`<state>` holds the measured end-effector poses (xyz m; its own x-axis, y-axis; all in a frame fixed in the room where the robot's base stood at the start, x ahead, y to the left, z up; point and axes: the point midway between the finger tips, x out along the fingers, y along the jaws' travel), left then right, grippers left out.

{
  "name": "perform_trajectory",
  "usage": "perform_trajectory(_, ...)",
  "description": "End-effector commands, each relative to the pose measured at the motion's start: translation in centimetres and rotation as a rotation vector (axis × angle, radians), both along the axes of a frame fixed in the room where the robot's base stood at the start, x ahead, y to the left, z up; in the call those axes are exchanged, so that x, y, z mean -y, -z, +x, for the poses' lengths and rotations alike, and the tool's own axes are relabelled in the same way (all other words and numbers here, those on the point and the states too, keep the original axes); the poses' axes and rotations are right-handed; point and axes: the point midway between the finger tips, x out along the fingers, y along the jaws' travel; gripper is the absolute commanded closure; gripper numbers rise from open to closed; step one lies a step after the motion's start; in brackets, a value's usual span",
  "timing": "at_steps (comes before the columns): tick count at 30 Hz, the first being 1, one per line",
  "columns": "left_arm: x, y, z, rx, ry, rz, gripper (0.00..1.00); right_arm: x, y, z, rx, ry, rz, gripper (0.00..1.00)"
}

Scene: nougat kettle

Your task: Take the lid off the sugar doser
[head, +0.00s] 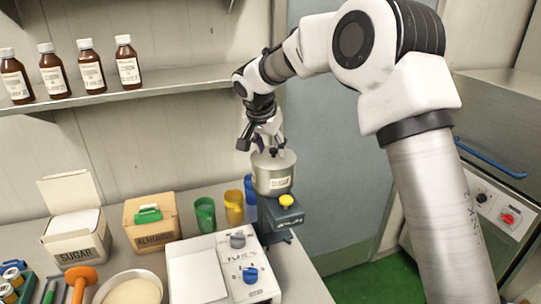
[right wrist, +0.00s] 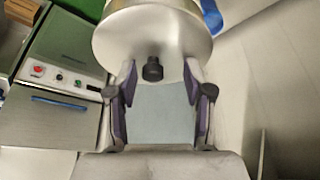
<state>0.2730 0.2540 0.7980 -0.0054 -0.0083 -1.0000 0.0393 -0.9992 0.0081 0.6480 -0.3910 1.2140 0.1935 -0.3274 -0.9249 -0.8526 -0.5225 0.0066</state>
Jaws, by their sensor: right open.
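The sugar doser is a grey metal pot (head: 272,180) with a pale label, standing on a dark stand at the table's right end. Its metal lid (head: 284,160) is on top, with a black knob (head: 273,152) in the middle. My right gripper (head: 261,144) is open and empty, just above the lid. In the right wrist view the lid (right wrist: 150,30) fills the top, and the knob (right wrist: 152,70) shows between the two fingertips, apart from both. I cannot tell whether the fingers are level with the knob. My left gripper is out of view.
A shelf (head: 130,90) with brown bottles hangs behind.

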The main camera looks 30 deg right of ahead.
Motion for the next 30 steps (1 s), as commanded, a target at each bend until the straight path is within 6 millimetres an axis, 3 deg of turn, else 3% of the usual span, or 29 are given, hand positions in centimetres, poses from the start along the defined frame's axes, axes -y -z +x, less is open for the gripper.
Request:
perform_trajectory(3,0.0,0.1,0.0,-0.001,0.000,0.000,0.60,0.0,-0.1,0.0,0.001,0.001,0.001,0.52)
perform_trajectory(7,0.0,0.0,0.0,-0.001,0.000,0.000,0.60,0.0,-0.1,0.0,0.001,0.001,0.001,0.98)
perform_trajectory(20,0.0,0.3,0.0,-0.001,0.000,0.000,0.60,0.0,-0.6,0.0,0.002,0.000,0.001,1.00)
perform_trajectory(30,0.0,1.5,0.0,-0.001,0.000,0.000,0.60,0.0,-8.1,0.1,0.004,0.002,0.000,1.00)
